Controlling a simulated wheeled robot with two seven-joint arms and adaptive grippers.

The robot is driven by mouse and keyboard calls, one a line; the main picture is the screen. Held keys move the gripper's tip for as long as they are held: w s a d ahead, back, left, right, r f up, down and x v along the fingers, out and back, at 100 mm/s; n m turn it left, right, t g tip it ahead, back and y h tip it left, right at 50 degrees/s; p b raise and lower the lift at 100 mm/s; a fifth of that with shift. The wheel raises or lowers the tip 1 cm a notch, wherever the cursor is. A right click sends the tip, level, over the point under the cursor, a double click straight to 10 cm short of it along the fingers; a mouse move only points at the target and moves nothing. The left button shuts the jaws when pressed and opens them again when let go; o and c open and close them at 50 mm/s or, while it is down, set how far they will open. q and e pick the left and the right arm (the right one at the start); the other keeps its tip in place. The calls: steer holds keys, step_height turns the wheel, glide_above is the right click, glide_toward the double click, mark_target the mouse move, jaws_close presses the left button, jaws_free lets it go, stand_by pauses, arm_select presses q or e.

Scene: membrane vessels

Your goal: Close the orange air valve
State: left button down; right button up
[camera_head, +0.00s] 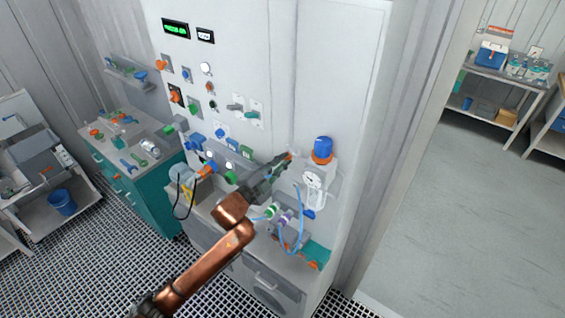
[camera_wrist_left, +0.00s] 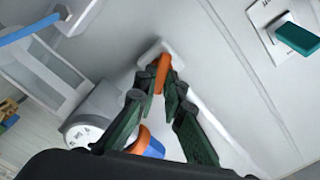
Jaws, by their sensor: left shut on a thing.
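The orange air valve handle (camera_wrist_left: 162,72) shows in the left wrist view, on a pale mount on the white panel. My left gripper (camera_wrist_left: 158,88) has its two dark green fingers on either side of the handle, shut on it. In the head view my left gripper (camera_head: 284,160) reaches the panel from the lower left, and a bit of the orange handle (camera_head: 289,155) shows at its tips. Most of the handle is hidden there by the fingers. My right gripper is in neither view.
A blue and orange regulator (camera_head: 322,150) with a white gauge (camera_head: 313,181) stands just right of my gripper. A blue hose (camera_head: 302,225) hangs below it. Several knobs and valves crowd the panel (camera_head: 270,60) to the left. A teal cabinet (camera_head: 152,196) stands further left.

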arm_select(q)
steer(key=m, duration=0.6)
steer(key=shift+d+f, duration=0.1)
steer(key=shift+f, duration=0.05)
steer(key=shift+m, duration=0.3)
steer(key=c, duration=2)
jaws_free()
steer(key=v, duration=1.2)
steer(key=shift+s, duration=0.1)
